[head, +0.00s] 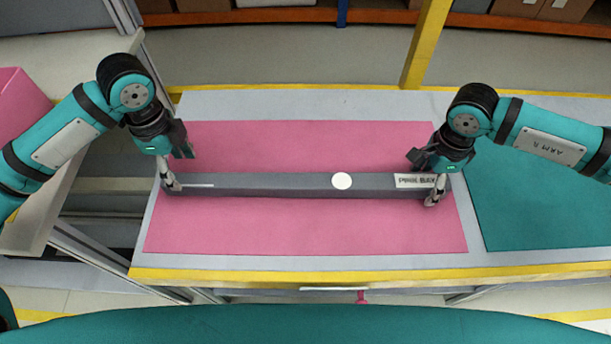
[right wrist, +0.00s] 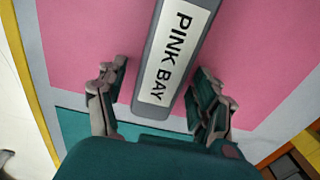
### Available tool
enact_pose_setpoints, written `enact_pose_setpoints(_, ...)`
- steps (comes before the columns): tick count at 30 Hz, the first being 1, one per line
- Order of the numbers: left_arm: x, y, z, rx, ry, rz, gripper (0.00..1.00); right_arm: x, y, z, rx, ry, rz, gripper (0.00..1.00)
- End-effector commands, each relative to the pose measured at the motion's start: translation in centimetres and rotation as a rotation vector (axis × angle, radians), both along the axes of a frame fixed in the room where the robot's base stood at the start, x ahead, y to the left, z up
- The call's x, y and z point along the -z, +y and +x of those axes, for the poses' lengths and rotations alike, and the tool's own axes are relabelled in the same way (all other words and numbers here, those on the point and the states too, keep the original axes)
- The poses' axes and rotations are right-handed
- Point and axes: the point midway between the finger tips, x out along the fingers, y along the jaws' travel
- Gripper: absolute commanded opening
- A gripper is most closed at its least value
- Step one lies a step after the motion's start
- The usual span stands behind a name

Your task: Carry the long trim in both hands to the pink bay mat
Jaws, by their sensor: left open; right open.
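The long trim (head: 265,185) is a dark grey bar lying lengthwise across the pink bay mat (head: 300,232). It has a white round spot and a white label reading PINK BAY, which shows large in the right wrist view (right wrist: 173,52). My left gripper (head: 178,170) is open at the trim's left end. My right gripper (head: 432,182) is open at the trim's right end. In the right wrist view its fingers (right wrist: 160,100) stand apart on either side of the trim, with gaps between. Contact at the left end cannot be told.
A teal mat (head: 540,210) lies right of the pink mat on the same table. Yellow edging (head: 330,275) runs along the table's near side. A yellow post (head: 425,45) rises behind. A pink bin (head: 18,105) stands on another surface at far left.

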Motion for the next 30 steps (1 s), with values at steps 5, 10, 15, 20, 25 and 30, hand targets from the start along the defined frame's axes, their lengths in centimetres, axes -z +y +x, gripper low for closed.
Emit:
enact_pose_setpoints(5,-3.8,0.0,0.1,0.001,-0.005,0.000,0.61,0.0,0.0,0.0,0.000,0.000,0.000,0.68)
enact_pose_setpoints(10,-6.0,0.0,0.0,0.001,-0.002,0.000,0.61,0.0,0.0,0.0,0.000,0.000,0.000,0.68)
enact_pose_setpoints(15,-6.7,0.0,0.0,0.001,0.000,0.001,0.61,-0.6,0.0,0.1,0.000,-0.002,0.001,0.68)
enact_pose_setpoints(20,-6.7,0.0,0.0,0.000,0.000,0.001,0.61,-3.2,0.0,0.1,0.000,-0.004,0.001,0.68)
enact_pose_setpoints(25,-6.7,0.0,0.0,0.000,0.000,0.001,0.61,-6.9,0.0,0.1,0.000,-0.005,0.001,0.68)
enact_pose_setpoints(30,-6.7,0.0,0.0,0.000,0.000,0.001,0.61,-10.0,0.0,0.1,-0.001,-0.003,0.000,0.68)
